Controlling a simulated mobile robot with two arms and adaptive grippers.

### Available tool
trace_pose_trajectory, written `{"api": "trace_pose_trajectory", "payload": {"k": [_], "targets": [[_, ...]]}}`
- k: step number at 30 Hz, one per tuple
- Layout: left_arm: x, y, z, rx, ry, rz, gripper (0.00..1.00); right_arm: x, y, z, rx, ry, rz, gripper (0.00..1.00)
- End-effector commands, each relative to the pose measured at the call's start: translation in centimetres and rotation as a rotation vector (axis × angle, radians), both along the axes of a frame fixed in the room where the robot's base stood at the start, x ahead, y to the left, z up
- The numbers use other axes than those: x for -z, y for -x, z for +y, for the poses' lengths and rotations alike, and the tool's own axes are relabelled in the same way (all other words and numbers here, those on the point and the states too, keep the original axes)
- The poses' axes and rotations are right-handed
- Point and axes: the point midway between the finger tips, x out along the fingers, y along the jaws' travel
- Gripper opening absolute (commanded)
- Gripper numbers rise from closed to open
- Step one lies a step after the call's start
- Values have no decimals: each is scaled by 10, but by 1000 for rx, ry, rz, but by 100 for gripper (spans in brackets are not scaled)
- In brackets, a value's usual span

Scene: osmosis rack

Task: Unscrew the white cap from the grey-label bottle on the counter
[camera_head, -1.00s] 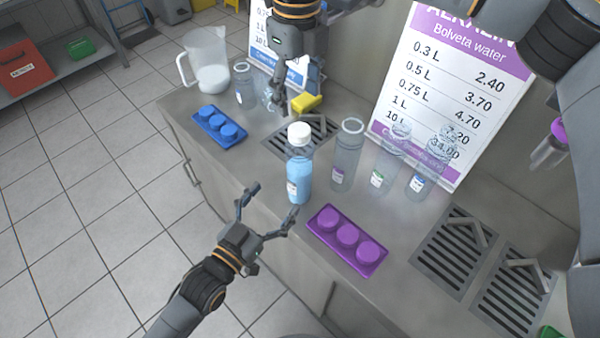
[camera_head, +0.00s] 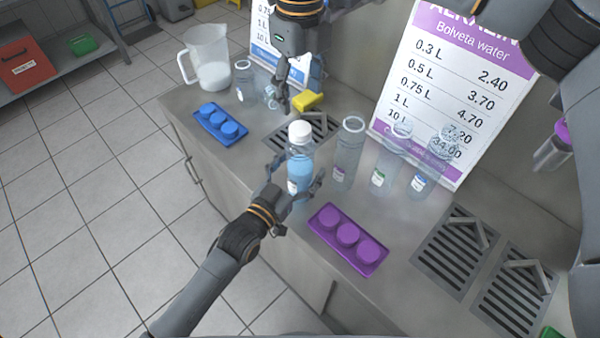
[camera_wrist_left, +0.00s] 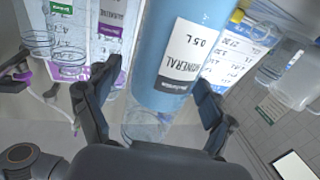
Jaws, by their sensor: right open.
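The bottle (camera_head: 300,168) stands upright on the counter, filled light blue, with a white cap (camera_head: 300,132) on it. In the left wrist view the bottle (camera_wrist_left: 178,50) has a white label with dark print reading "MINERAL" and "0.5 L". My left gripper (camera_head: 296,186) is open, its fingers on either side of the bottle's lower body. In the left wrist view the left finger is clearly apart from it; contact of the right finger cannot be told. My right gripper (camera_head: 285,103) is open and empty, pointing down behind the cap, near the yellow sponge.
A purple cap tray (camera_head: 318,229) lies in front of the bottle. Several clear empty bottles (camera_head: 348,152) stand close to its right. A blue cap tray (camera_head: 208,123) and a pitcher (camera_head: 203,50) are to the left. A yellow sponge (camera_head: 308,100) is behind, near a drain grate.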

Motion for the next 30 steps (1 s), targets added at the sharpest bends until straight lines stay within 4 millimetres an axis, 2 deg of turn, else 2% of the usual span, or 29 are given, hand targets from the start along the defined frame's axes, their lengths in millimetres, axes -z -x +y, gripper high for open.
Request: {"api": "trace_pose_trajectory", "payload": {"k": [1,2,11,16,20,30], "targets": [[0,0,0,0,0,0,68,0,0,0,0,0,0,60],[0,0,0,0,0,0,62,0,0,0,0,0,0,60],[0,0,0,0,0,0,1,0,0,0,0,0,0,60],[0,0,0,0,0,0,0,0,0,0,35,0,0,60],[0,0,0,0,0,0,0,0,0,0,177,1,1,60],[0,0,1,0,0,0,0,1,0,0,886,0,1,60]]}}
